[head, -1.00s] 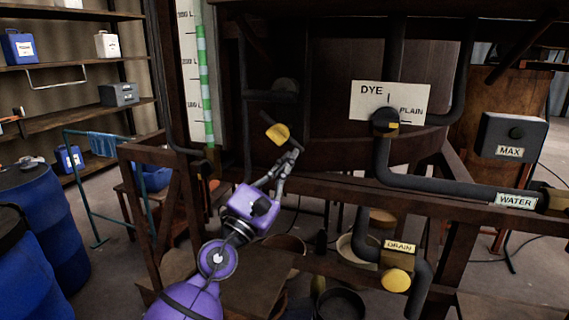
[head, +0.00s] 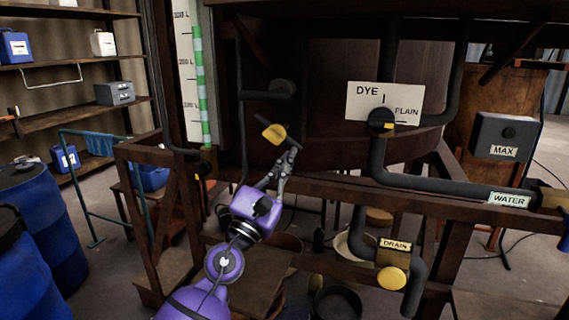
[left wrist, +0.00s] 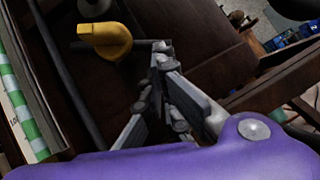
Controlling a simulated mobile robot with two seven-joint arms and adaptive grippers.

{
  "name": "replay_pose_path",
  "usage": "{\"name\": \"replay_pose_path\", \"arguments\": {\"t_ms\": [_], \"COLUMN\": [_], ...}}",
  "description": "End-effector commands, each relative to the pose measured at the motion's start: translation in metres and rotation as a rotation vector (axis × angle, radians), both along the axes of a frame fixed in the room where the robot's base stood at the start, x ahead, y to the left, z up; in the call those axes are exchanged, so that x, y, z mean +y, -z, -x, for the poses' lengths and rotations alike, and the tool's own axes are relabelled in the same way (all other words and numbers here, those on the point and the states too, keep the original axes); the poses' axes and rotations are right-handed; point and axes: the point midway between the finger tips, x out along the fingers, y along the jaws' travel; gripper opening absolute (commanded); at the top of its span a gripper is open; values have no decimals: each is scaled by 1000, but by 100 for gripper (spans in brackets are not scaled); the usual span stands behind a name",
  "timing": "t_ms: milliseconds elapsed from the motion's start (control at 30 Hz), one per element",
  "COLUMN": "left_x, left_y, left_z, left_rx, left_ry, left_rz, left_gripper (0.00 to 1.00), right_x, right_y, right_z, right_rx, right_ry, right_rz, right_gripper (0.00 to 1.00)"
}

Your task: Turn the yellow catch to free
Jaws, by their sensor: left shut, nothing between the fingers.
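The yellow catch (head: 274,134) is on the dark vat front, at the end of a short dark bar that slants up to the left in the head view. It also shows in the left wrist view (left wrist: 106,40), with its dark bar reaching right toward my fingertips. My left gripper (head: 292,153) is shut and empty, with its fingertips just below and right of the catch. In the left wrist view its fingertips (left wrist: 161,48) are at or very close to the bar's end; I cannot tell whether they touch. My right gripper is not in view.
A DYE/PLAIN plate (head: 352,103) with a yellow-marked knob, a MAX box (head: 507,136), a WATER pipe label (head: 508,200) and a yellow DRAIN handle (head: 391,278) are to the right. A brown frame beam (head: 330,186) crosses beside my gripper. Blue barrels (head: 38,220) stand left.

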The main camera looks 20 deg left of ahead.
Motion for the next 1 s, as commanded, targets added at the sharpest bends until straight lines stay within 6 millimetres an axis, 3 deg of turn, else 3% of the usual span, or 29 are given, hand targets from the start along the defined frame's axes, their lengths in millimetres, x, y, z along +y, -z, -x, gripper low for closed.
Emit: {"name": "replay_pose_path", "arguments": {"t_ms": [1000], "left_x": [-6], "left_y": [-2], "left_z": [0], "left_rx": [2], "left_ry": [0], "left_rz": [87], "left_gripper": [0], "right_x": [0], "right_y": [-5], "right_z": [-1], "right_rx": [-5], "right_ry": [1], "right_rz": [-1], "right_gripper": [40]}}
